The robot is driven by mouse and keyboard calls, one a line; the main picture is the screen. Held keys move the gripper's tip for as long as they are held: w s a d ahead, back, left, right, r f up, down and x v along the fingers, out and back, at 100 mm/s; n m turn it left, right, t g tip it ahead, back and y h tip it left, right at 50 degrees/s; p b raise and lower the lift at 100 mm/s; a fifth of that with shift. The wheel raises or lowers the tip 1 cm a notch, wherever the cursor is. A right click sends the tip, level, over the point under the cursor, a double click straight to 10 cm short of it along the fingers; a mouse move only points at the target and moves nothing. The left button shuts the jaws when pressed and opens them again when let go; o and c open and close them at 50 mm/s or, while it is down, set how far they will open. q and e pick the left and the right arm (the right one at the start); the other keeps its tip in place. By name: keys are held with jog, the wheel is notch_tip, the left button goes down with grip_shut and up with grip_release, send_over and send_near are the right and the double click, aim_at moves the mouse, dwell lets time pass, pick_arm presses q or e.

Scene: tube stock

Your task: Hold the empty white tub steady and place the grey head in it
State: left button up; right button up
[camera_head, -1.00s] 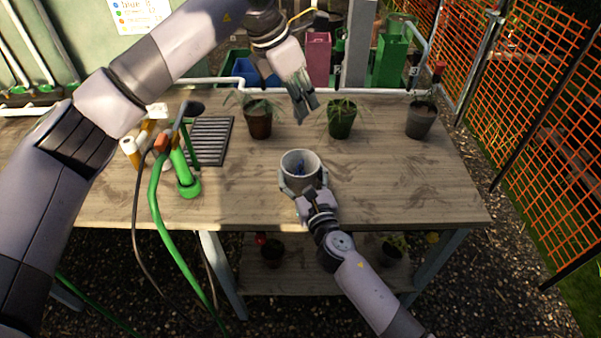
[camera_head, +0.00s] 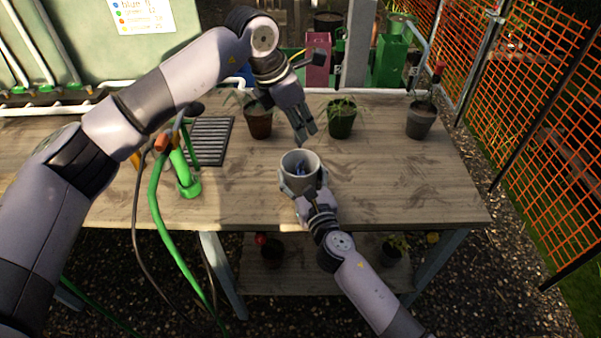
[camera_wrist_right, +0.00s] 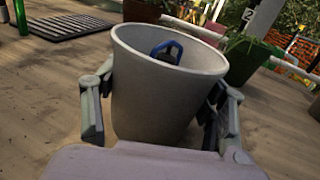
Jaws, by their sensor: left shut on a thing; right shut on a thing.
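The white tub (camera_head: 300,161) stands upright at the middle of the wooden table; it fills the middle of the right wrist view (camera_wrist_right: 160,95). It is not empty: a blue loop-shaped thing (camera_wrist_right: 167,49) shows inside its rim. My right gripper (camera_head: 301,190) is shut around the tub, one finger on each side. My left gripper (camera_head: 306,139) hangs just above and behind the tub, fingers pointing down, apart from the rim. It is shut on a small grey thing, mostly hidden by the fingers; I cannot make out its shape.
Potted plants stand behind at left (camera_head: 258,122), middle (camera_head: 342,120) and right (camera_head: 420,120). A black slatted tray (camera_head: 211,141) and a green hose fitting (camera_head: 189,187) lie to the left. The table right of the tub is clear.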

pick_arm(q)
jog(key=shift+f, duration=2.15)
jog(key=o, duration=0.3)
jog(key=shift+f, duration=0.2)
jog(key=o, duration=0.6)
jog(key=shift+r, duration=0.15)
jog(key=v, duration=1.1)
jog(key=shift+a+r, duration=0.15)
jog(key=shift+r, duration=0.25)
pick_arm(e)
jog(key=o, duration=1.2)
